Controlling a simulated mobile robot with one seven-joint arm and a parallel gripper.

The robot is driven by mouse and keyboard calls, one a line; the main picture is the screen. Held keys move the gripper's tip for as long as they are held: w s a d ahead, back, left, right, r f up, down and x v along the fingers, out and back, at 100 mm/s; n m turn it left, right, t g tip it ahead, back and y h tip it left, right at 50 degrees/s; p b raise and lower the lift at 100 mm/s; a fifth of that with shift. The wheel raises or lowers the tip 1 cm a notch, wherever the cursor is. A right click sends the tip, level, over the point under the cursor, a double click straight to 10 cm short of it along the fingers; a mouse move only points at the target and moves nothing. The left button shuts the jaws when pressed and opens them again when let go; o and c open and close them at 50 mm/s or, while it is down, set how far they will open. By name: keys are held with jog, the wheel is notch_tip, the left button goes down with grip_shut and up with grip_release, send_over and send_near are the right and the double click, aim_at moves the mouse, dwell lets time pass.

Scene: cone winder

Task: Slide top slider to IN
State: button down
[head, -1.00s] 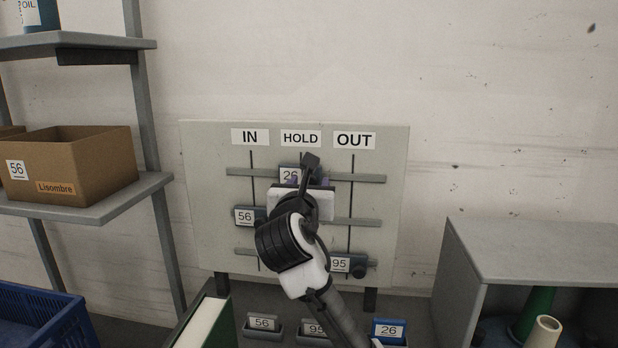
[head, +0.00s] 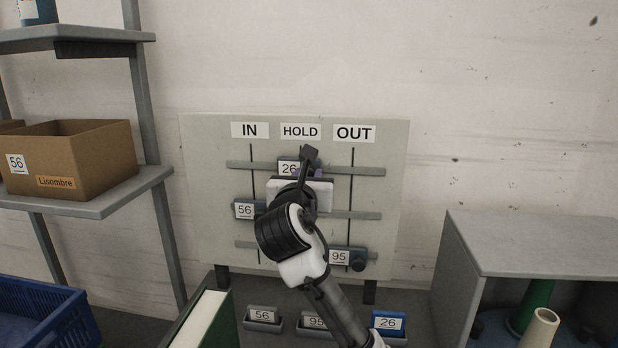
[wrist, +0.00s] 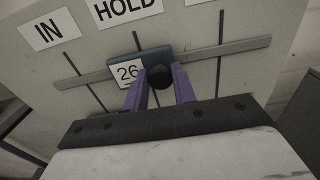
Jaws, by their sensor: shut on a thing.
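The top slider, a dark blue block with a "26" label (head: 288,168), sits on the upper rail (head: 236,164) under the HOLD sign (head: 300,131). In the wrist view the top slider (wrist: 127,71) has a round black knob (wrist: 160,76) at its right side. My gripper (wrist: 158,88) has purple fingers on either side of this knob and is shut on it. In the head view my wrist hides part of the slider and the knob. The IN sign (head: 250,130) is at the left of the board, above the rail's left part.
The middle slider "56" (head: 245,210) is under IN, and the bottom slider "95" (head: 340,257) is under OUT (head: 354,133). The upper rail's left stretch looks clear. A shelf with a cardboard box (head: 90,160) stands left and a grey cabinet (head: 530,243) right.

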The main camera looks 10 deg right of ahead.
jog(key=w+a, duration=0.1)
jog(key=a, duration=0.2)
jog(key=w+a, duration=0.1)
jog(key=a, duration=0.2)
jog(key=w+a, duration=0.2)
jog(key=a, duration=0.2)
jog(key=shift+w+a+r, duration=0.1)
jog(key=c, duration=1.2)
grip_release()
jog(key=shift+w+a, duration=0.1)
jog(key=shift+a, duration=0.05)
jog(key=shift+o, duration=0.2)
jog(key=b+v, duration=0.4)
jog(key=v, duration=1)
